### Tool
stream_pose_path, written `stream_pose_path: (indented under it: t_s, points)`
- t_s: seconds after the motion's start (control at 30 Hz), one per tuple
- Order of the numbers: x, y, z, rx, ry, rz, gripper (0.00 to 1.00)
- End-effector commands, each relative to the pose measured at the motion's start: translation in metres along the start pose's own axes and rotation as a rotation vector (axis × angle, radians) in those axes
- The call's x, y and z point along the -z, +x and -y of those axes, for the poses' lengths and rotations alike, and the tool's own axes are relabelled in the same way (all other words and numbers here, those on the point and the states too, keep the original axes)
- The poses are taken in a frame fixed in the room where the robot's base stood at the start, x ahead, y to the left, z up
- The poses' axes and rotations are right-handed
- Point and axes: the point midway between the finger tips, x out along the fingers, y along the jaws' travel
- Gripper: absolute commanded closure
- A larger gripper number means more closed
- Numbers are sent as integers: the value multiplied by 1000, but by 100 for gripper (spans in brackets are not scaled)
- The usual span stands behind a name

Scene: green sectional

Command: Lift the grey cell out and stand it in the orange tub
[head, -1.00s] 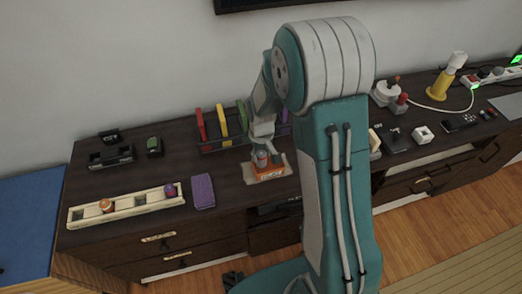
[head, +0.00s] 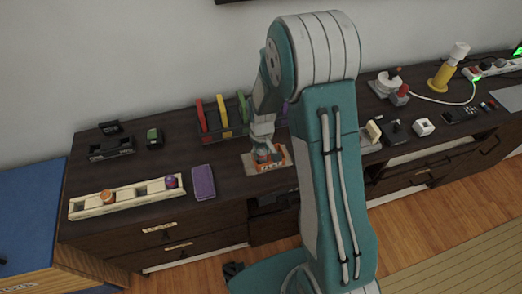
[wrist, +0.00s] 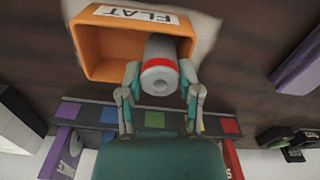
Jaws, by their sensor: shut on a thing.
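The orange tub (head: 272,167) stands on a pale base on the dark cabinet top, with a "FLAT" label on its wall. The tub (wrist: 95,52) fills the upper part of the wrist view. My gripper (head: 263,147) is directly over it and points down. In the wrist view my gripper (wrist: 160,84) is shut on the grey cell (wrist: 161,54), a grey cylinder with a red band near its held end. The cell's far end reaches into the tub's opening. Whether it touches the tub floor is hidden.
Behind the tub is a rack with red (head: 201,115), yellow (head: 223,116) and green upright plates. A purple block (head: 203,182) and a cream slotted tray (head: 90,208) lie to the left. A black holder (head: 110,148) and a small green-topped block (head: 154,138) stand farther back.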

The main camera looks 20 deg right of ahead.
Motion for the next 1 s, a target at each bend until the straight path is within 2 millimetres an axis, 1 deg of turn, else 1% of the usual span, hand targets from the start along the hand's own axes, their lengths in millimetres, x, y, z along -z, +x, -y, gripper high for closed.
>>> stream_pose_path:
  t_s: [0.07, 0.1, 0.17, 0.53, 0.67, 0.77, 1.0]
  points:
    - [0, 0, 0, 0, 0, 0, 100]
    - [0, 0, 0, 0, 0, 0, 41]
    - [0, 0, 0, 0, 0, 0, 15]
    - [0, 0, 0, 0, 0, 0, 15]
    - [1, -7, 0, 0, 0, -2, 15]
    - [1, -22, 0, -1, 0, -4, 15]
    - [2, -73, 0, -1, 0, -4, 15]
